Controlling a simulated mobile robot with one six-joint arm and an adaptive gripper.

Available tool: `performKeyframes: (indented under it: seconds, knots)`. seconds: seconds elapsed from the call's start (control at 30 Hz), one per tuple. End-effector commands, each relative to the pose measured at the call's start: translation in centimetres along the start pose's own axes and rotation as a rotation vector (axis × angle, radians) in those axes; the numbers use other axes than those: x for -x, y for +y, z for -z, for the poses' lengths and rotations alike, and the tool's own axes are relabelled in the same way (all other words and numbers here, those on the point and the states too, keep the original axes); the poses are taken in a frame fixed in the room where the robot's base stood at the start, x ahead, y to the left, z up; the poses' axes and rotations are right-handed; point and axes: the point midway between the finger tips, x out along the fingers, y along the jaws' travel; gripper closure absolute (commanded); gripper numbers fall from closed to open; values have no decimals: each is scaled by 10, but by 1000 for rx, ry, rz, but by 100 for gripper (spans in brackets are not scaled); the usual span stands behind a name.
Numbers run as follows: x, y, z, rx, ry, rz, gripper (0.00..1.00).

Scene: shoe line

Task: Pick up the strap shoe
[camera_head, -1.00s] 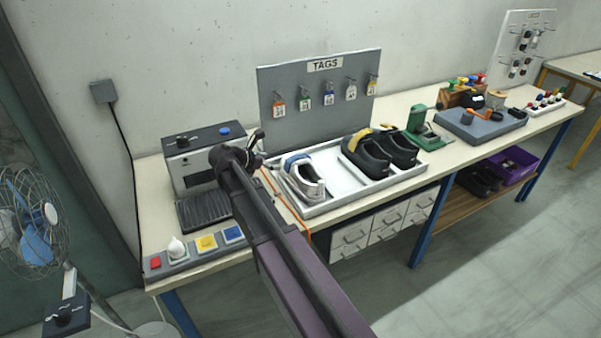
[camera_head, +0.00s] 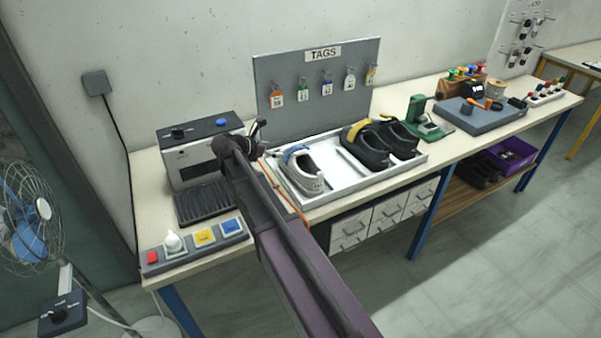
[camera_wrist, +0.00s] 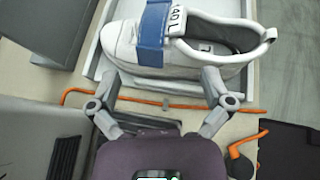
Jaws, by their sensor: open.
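The strap shoe is a white shoe (camera_head: 303,172) with a blue strap, lying at the left end of a white tray (camera_head: 334,178). In the head view my arm hides most of the gripper (camera_head: 256,128) near the tray's left end.
Black shoes (camera_head: 365,148) with a yellow strap stand in the same tray. A grey machine (camera_head: 195,155) stands left of it, and a tag board (camera_head: 320,92) behind.

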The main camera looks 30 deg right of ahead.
Motion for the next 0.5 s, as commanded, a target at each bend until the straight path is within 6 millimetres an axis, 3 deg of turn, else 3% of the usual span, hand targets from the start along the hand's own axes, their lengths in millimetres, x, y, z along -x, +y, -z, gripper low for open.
performKeyframes:
  seconds: [0.23, 0.5]
  knots:
    - [-41, 0, 3, -1, 1, 3, 0]
    - [-60, 0, 0, 0, 0, 1, 0]
